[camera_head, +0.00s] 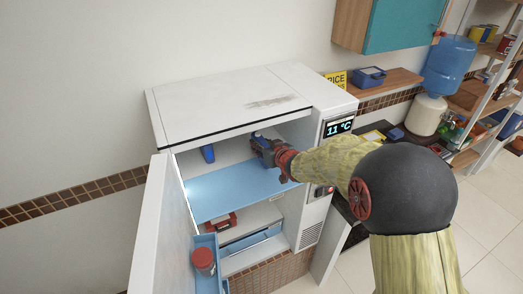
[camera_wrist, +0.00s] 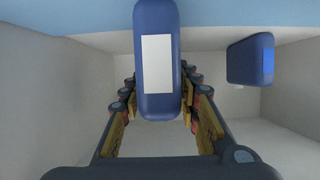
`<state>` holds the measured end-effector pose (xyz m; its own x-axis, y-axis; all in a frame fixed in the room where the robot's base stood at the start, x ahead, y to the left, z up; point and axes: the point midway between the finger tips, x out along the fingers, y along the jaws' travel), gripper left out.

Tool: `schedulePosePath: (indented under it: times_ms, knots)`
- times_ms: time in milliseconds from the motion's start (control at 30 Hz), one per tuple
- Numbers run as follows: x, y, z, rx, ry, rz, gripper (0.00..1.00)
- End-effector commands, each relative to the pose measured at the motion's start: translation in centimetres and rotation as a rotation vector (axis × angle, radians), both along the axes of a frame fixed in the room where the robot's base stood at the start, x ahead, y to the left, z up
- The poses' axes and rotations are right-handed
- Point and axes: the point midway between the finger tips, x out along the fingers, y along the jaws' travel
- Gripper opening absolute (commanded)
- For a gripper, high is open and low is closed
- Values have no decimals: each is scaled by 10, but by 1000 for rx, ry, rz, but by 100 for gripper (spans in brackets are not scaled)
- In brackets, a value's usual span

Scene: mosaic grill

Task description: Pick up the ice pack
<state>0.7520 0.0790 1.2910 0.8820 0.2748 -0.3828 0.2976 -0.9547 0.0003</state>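A blue ice pack with a white label (camera_wrist: 157,62) stands between the fingers of my gripper (camera_wrist: 160,95) in the wrist view. The fingers are spread on both sides of it, and I see no clear grip on it. In the head view my gripper (camera_head: 266,150) reaches into the open fridge, above the light blue shelf (camera_head: 225,193). A bit of the blue pack (camera_head: 258,135) shows beside it, and the rest is hidden by the gripper.
A second blue pack (camera_head: 207,153) stands on the same shelf to the left, and it shows at right in the wrist view (camera_wrist: 250,60). The fridge door (camera_head: 150,230) is open at left. The cabinet top (camera_head: 235,100) is close above. A red can (camera_head: 203,261) sits in the door bin.

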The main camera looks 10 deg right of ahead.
Motion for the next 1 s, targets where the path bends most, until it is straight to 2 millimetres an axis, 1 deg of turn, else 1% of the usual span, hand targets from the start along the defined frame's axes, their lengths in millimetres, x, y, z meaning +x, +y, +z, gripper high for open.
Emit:
schedulePosePath:
  times_ms: [67, 500, 1000]
  knots:
    - [0, 0, 0, 0, 0, 0, 26]
    - [0, 0, 0, 0, 0, 0, 1]
    - [0, 0, 3, 0, -3, 0, 0]
